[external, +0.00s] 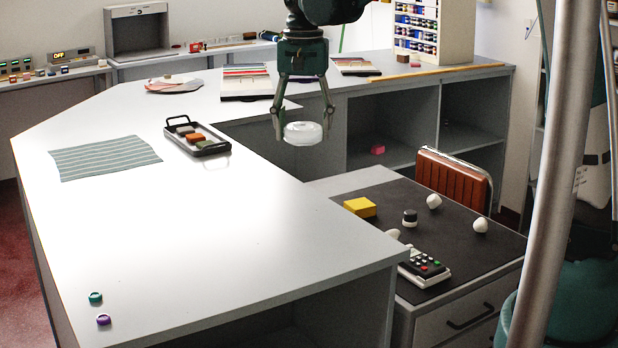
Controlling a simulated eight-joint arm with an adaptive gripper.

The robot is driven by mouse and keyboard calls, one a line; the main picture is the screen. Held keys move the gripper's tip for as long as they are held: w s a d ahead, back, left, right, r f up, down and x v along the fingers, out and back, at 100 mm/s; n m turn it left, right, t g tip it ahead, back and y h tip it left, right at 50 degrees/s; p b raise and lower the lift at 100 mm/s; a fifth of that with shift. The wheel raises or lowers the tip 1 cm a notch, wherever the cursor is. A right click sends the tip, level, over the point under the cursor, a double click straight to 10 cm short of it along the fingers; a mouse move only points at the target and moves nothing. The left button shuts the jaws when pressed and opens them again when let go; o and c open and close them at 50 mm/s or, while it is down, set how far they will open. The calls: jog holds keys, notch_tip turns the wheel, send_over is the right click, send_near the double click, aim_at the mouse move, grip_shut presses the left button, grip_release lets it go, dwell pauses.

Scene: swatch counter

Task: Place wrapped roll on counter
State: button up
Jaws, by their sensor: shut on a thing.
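My gripper (303,130) is shut on the wrapped roll (303,134), a short, whitish, shiny cylinder between the two fingertips. The roll hangs in the air, level, and touches no surface that I can see. In the picture it lies in front of the open shelf area at the inner corner of the counter. The pale grey counter (220,245) spreads to the left of it and along the back. The exact height of the roll above the counter top cannot be told.
A black tray (215,151) with coloured blocks and a striped cloth (105,158) lie on the counter. Green (95,297) and purple (103,319) rings sit at its front left. The middle front is bare. A lower desk (470,255) holds a calculator (425,267). A pole (560,190) stands at right.

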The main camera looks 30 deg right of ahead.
jog(key=a+n+p, duration=0.3)
jog(key=a+n, duration=0.1)
jog(key=a, duration=1.4)
jog(key=n+p, duration=0.3)
jog(key=n, duration=0.1)
send_over(185, 248)
jog(key=f, duration=0.1)
jog(key=shift+s+f, duration=0.1)
jog(key=shift+f, duration=2.5)
jog(key=shift+f, duration=0.15)
jog(key=shift+f, duration=2.8)
jog(key=shift+f, duration=0.1)
jog(key=shift+f, duration=1.95)
jog(key=shift+f, duration=0.15)
